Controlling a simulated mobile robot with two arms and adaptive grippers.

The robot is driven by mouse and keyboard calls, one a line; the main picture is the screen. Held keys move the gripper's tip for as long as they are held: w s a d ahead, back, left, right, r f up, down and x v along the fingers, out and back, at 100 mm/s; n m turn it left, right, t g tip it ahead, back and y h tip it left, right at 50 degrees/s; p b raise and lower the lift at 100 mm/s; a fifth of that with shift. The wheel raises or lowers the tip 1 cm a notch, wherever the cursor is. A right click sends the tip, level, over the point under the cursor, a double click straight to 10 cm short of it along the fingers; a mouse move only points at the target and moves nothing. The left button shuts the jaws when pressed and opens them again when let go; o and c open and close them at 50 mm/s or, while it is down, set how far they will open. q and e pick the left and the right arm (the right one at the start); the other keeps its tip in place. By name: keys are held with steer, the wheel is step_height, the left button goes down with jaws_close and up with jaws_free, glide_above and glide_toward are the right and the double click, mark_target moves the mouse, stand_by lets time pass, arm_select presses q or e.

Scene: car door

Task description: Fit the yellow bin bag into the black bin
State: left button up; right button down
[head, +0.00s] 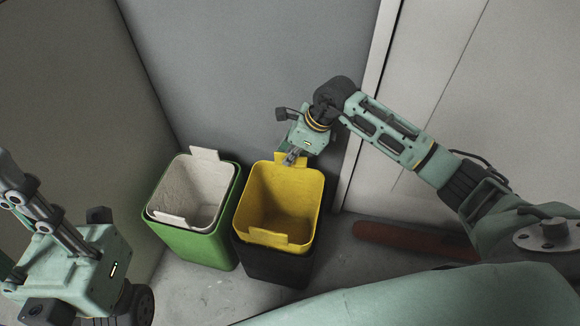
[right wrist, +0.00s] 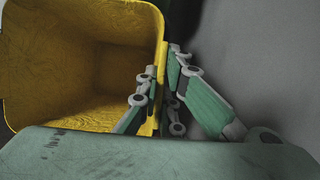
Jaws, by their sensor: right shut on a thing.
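The black bin (head: 270,262) stands on the floor in the head view. The yellow bin bag (head: 278,205), stiff and open at the top, sits inside it with its rim above the black walls near the front. A tab stands up at the bag's back edge and another at its front. My right gripper (head: 292,157) is shut on the back edge of the yellow bag. In the right wrist view its fingers (right wrist: 158,98) are on either side of the yellow wall. My left gripper (head: 30,205) is at the left edge, away from the bins; its fingertips are not clear.
A green bin (head: 205,245) with a whitish liner (head: 188,190) stands close to the left of the black bin. Grey walls (head: 255,60) rise behind and to the left. A reddish-brown bar (head: 410,240) lies on the floor to the right. Some floor in front is clear.

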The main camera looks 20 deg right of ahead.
mark_target(290, 167)
step_height(290, 167, down, 4)
steer(key=shift+f+b, duration=0.15)
steer(key=shift+b, duration=0.4)
steer(key=shift+f, duration=0.15)
steer(key=c, duration=1.9)
jaws_free()
steer(key=shift+c, duration=0.2)
